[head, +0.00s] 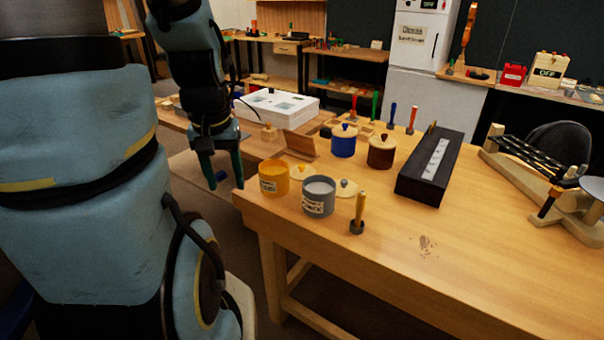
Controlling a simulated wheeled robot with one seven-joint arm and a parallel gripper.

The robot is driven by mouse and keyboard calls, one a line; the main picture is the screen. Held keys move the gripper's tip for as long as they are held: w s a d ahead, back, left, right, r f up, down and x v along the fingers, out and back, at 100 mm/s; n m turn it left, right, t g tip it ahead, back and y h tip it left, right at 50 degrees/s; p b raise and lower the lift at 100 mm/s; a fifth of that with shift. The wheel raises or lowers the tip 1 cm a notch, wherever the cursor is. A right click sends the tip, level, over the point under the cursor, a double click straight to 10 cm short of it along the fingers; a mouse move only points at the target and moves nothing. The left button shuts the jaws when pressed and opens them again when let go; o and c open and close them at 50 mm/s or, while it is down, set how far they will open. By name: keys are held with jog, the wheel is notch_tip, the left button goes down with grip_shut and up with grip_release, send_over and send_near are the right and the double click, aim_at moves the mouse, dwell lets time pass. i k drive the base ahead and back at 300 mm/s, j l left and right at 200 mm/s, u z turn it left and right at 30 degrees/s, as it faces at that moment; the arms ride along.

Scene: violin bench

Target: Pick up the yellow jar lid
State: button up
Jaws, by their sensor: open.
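The yellow jar lid (300,173) is a pale wooden disc with a small yellow knob. It lies on the workbench top, just behind and right of the open yellow jar (271,182), which partly hides it. My gripper (224,182) points down with its two fingers apart and nothing visible between them. It is left of the yellow jar and lid, seen past the bench's left corner. Its distance from the lid in depth is hard to tell.
An open grey jar (317,199) and its lid (347,189) are right of the yellow jar. A lidded blue jar (343,145) and brown jar (381,154) stand behind. A brush (358,214) stands near the front edge. The workbench (460,270) is mostly clear at front right.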

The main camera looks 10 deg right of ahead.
aim_at(299, 172)
jog(key=i+j, duration=0.25)
jog(key=i, duration=0.25)
jog(key=i+j, duration=0.25)
jog(key=i, duration=0.2)
